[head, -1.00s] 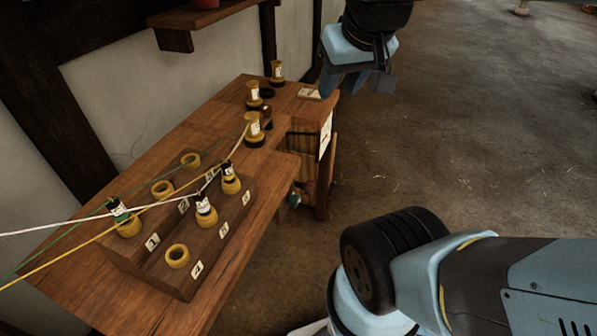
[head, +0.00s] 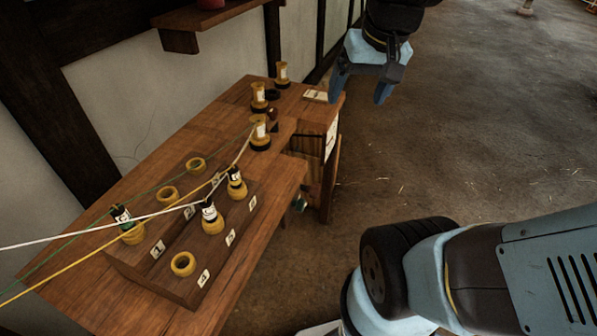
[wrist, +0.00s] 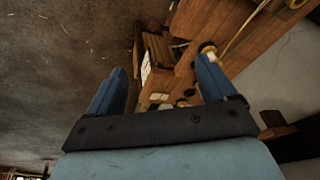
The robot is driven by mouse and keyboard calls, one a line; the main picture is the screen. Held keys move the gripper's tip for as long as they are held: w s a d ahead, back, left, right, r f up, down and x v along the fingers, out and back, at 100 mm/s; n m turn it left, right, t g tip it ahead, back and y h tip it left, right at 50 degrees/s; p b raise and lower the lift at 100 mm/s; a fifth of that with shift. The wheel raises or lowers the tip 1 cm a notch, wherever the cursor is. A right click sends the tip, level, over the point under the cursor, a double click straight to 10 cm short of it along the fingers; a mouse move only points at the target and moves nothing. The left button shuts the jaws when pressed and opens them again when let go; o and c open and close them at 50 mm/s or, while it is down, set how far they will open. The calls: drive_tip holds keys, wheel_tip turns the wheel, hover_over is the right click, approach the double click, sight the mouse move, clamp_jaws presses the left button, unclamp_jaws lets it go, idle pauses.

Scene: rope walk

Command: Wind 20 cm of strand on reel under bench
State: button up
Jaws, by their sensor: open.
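My gripper (head: 361,90) is open and empty, high beyond the bench's right end; its two blue fingers also show apart in the wrist view (wrist: 160,70). The wooden bench (head: 180,138) stands along the wall. A white strand (head: 90,232), a green strand (head: 88,222) and a yellow strand (head: 75,262) cross the bench from the left. The white one rises to a labelled spool (head: 260,132) near the back. A small teal part (head: 299,204) shows below the bench's front edge; I cannot tell whether it is the reel. The space under the bench is mostly hidden.
A numbered wooden block (head: 212,262) holds several yellow rings and bobbins. More spools (head: 281,74) stand at the bench's far end. A shelf (head: 205,20) hangs on the wall above. The floor (head: 440,150) right of the bench is clear.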

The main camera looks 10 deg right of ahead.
drive_tip(key=w+d+f+m+g+y, duration=0.25)
drive_tip(key=w+f+m+y, duration=0.25)
drive_tip(key=w+f, duration=0.5)
drive_tip(key=w+d+f+m+g+y, duration=0.2)
drive_tip(key=w+f+m+g+y, duration=0.25)
drive_tip(key=f, duration=0.95)
drive_tip(key=w+d+f+m+t+y, duration=0.2)
drive_tip(key=f+m+t, duration=0.1)
drive_tip(key=f, duration=0.4)
drive_tip(key=w+d+f+m+t+y, duration=0.2)
drive_tip(key=f+m+t+y, duration=0.1)
drive_tip(key=f, duration=0.4)
drive_tip(key=m+t, duration=0.8)
drive_tip(key=m, duration=0.1)
approach(309, 189)
drive_tip(key=shift+h, duration=0.35)
drive_tip(key=x, duration=1)
drive_tip(key=shift+w+f, duration=0.4)
drive_tip(key=shift+w, duration=0.15)
drive_tip(key=c, duration=1)
drive_tip(key=shift+m, duration=0.35)
drive_tip(key=shift+d+m, duration=0.1)
drive_tip(key=shift+m, duration=0.2)
drive_tip(key=shift+c, duration=0.2)
